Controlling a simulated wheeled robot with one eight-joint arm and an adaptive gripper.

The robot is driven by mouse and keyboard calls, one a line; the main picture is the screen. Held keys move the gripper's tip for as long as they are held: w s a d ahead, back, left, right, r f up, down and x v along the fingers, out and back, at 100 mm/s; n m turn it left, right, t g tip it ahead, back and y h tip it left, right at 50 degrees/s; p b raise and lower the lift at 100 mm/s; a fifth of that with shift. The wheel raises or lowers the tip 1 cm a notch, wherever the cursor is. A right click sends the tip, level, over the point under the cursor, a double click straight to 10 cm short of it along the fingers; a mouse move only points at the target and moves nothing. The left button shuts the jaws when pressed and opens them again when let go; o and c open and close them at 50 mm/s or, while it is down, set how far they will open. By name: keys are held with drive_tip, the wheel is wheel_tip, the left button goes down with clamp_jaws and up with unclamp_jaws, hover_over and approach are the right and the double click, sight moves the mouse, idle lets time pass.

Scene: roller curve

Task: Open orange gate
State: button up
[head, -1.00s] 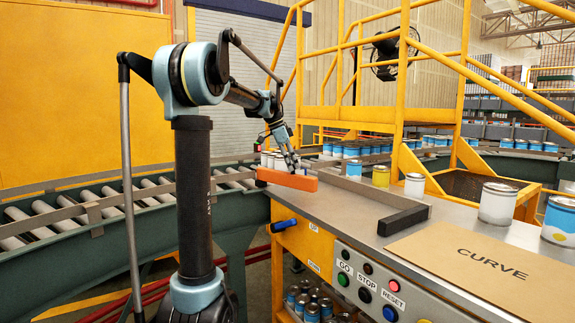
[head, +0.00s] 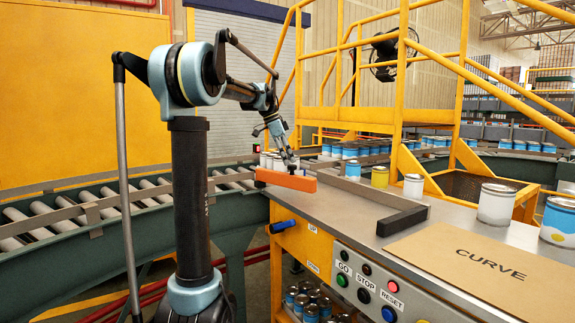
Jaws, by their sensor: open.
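The orange gate (head: 286,180) is a flat bar lying across the end of the roller conveyor, at the left edge of the steel table. My gripper (head: 291,168) is just above and behind the bar near its middle, with its fingers pointing down. It is open. I cannot tell whether a finger touches the bar. Several cans (head: 268,160) stand behind the gate, partly hidden by my gripper.
A blue-handled lever (head: 283,226) and button panel (head: 375,290) are on the front.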

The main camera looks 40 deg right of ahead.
drive_tip(key=v, duration=0.9)
drive_tip(key=shift+d, duration=0.15)
drive_tip(key=shift+w, duration=0.1)
drive_tip(key=s+a+f+n+t, duration=0.1)
drive_tip(key=a+f+n, duration=0.35)
drive_tip(key=a, duration=0.55)
drive_tip(key=s+a+f+n+t+y, duration=0.15)
drive_tip(key=a+f+n, duration=0.3)
drive_tip(key=a, duration=0.55)
drive_tip(key=s+a+f+n+t, duration=0.1)
drive_tip(key=a+f+n, duration=0.2)
drive_tip(key=a+f, duration=0.5)
drive_tip(key=s+a+f+n+y, duration=0.1)
drive_tip(key=s+a+f+n, duration=0.5)
drive_tip(key=a+f, duration=0.4)
drive_tip(key=s+a+f+n+t+y, duration=0.1)
drive_tip(key=s+a+f+n, duration=0.5)
drive_tip(key=s+a+f, duration=0.3)
wheel_tip(320, 180, down, 3)
drive_tip(key=shift+s+a+r+n, duration=0.15)
drive_tip(key=shift+s+a+n, duration=0.15)
drive_tip(key=shift+a, duration=0.1)
